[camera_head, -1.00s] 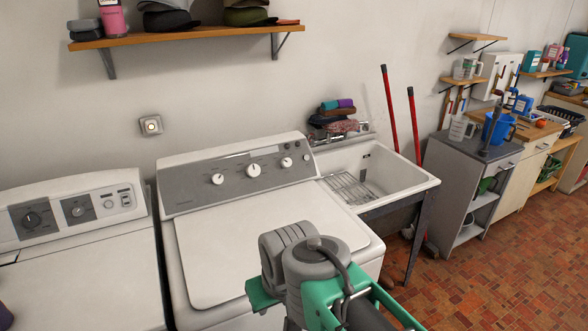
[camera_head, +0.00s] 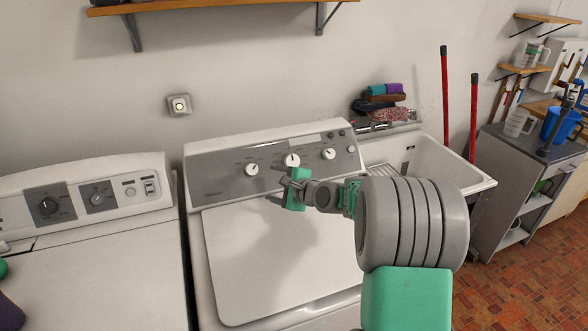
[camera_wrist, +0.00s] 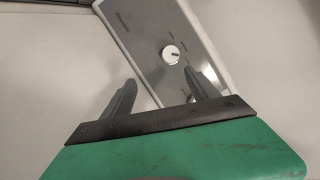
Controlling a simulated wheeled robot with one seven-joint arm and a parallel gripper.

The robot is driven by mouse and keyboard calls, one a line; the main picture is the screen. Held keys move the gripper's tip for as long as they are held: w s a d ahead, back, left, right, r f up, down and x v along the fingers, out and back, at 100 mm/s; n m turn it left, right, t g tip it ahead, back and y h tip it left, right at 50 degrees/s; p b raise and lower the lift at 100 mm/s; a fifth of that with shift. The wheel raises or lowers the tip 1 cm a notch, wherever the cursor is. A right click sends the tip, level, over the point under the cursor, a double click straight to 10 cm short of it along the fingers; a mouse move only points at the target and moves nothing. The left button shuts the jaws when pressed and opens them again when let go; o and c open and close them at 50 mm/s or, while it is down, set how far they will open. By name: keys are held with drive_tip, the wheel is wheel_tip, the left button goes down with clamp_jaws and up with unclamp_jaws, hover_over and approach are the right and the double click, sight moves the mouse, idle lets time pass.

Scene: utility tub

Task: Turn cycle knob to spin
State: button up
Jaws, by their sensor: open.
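The middle washer's grey control panel (camera_head: 225,174) carries a left white knob (camera_head: 252,168), a middle white knob (camera_head: 291,160) and a right white knob (camera_head: 328,153). The labels are too small to read, so I cannot tell which is the cycle knob. My gripper (camera_head: 272,186) is open and empty above the lid, in front of the panel, its fingers pointing left. In the wrist view, one white knob (camera_wrist: 171,54) shows beyond my open fingers (camera_wrist: 159,76), apart from them. It appears to be the left knob, near the panel's end.
Another white machine (camera_head: 90,275) with dark knobs stands at left. A utility tub (camera_head: 450,165) is at right, with folded cloths (camera_head: 385,100) behind it and red-handled tools (camera_head: 444,100) nearby. A wooden shelf (camera_head: 230,8) hangs above. The washer lid (camera_head: 250,270) is clear.

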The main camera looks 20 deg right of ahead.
sight(294, 162)
drive_tip(key=w+d+f+m+t, duration=0.1)
drive_tip(key=d+m, duration=0.2)
drive_tip(key=m, duration=0.1)
drive_tip(key=w+d+m+t+h, duration=0.1)
drive_tip(key=d+m+t, duration=0.1)
drive_tip(key=d+m, duration=0.2)
drive_tip(key=w+d+f+m+t, duration=0.1)
drive_tip(key=d+m+t, duration=0.1)
drive_tip(key=d+m, duration=0.1)
drive_tip(key=shift+d+f+m+h+b, duration=0.3)
drive_tip(key=shift+d+f+m+b, duration=0.1)
drive_tip(key=shift+d, duration=0.3)
drive_tip(key=shift+w+d+r+m, duration=0.15)
drive_tip(key=shift+w+d+m, duration=0.1)
drive_tip(key=shift+m, duration=0.05)
drive_tip(key=w+p, duration=0.1)
drive_tip(key=w, duration=0.2)
drive_tip(key=w+a, duration=0.1)
drive_tip(key=w, duration=0.3)
drive_tip(key=shift+w+a+p, duration=0.15)
drive_tip(key=shift+a+p, duration=0.05)
drive_tip(key=shift+p, duration=0.2)
drive_tip(key=shift+c, duration=0.3)
drive_tip(key=c, duration=1.3)
